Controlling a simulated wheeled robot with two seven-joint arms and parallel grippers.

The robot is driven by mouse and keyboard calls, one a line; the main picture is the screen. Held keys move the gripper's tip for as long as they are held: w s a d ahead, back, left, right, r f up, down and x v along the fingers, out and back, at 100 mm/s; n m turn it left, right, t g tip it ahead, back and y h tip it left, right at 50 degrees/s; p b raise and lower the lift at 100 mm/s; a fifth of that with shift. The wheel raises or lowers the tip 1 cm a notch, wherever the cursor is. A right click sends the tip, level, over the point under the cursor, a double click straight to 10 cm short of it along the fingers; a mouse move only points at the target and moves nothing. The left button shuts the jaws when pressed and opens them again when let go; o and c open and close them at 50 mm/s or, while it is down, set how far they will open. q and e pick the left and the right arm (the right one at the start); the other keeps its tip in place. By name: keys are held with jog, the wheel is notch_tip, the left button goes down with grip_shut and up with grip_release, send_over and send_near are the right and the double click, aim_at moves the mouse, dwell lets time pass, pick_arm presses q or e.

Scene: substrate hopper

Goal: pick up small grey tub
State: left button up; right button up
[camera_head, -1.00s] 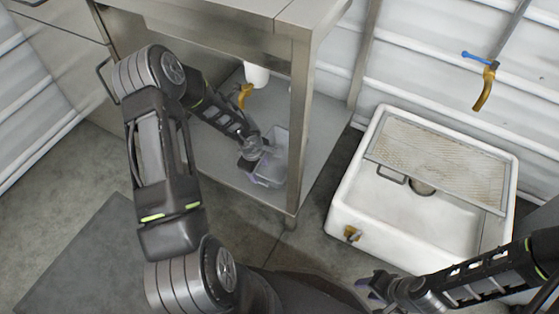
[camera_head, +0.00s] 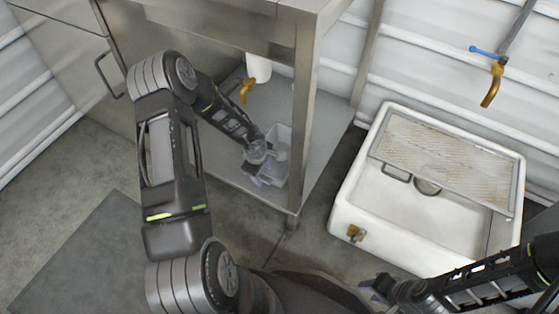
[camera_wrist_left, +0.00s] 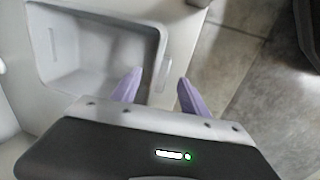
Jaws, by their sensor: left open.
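The small grey tub (camera_head: 283,137) stands on the low metal shelf under the steel table, partly hidden by my left gripper (camera_head: 264,178). In the left wrist view the tub (camera_wrist_left: 85,62) is at the upper left, open side facing the camera and apparently empty.
The table leg (camera_head: 298,130) stands just right of the tub. A white pipe with a yellow tap (camera_head: 247,90) hangs behind it. A white sink (camera_head: 385,225) with a mesh tray (camera_head: 450,160) is to the right, below a blue-handled tap (camera_head: 492,85).

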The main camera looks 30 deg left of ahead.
aim_at(264, 178)
pick_arm(q)
jog(key=f, duration=0.2)
jog(key=f+b, duration=0.1)
jog(key=shift+w, duration=0.25)
jog(key=shift+r, duration=0.1)
grip_shut()
dwell(0.5)
dwell(0.9)
